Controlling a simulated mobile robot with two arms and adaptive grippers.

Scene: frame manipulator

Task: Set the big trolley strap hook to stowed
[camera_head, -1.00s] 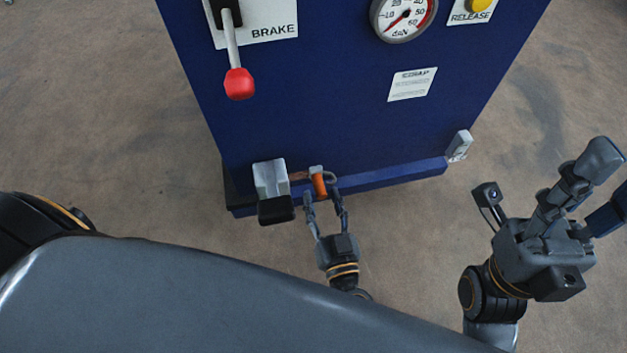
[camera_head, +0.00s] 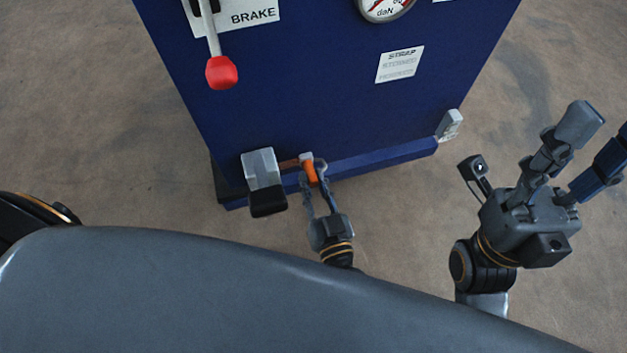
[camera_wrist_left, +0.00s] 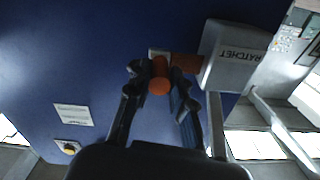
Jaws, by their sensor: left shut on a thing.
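The strap hook has an orange grip (camera_head: 310,173) and sits low on the front of the blue trolley (camera_head: 300,100), beside the grey ratchet block (camera_head: 261,168). My left gripper (camera_head: 315,176) is shut on the orange grip, with one finger on each side. In the left wrist view the orange grip (camera_wrist_left: 160,76) shows between the fingertips of my left gripper (camera_wrist_left: 160,80), and a short orange-brown strap runs from it to the ratchet block (camera_wrist_left: 237,58), marked RATCHET. My right gripper (camera_head: 580,150) is open and empty, away to the right of the trolley.
A small grey-white bracket (camera_head: 449,125) sits at the trolley's lower right corner. A strap label (camera_head: 399,64) is above the ledge. The brake lever with a red knob (camera_head: 221,73) and a gauge (camera_head: 384,6) are higher up. The brown floor around is clear.

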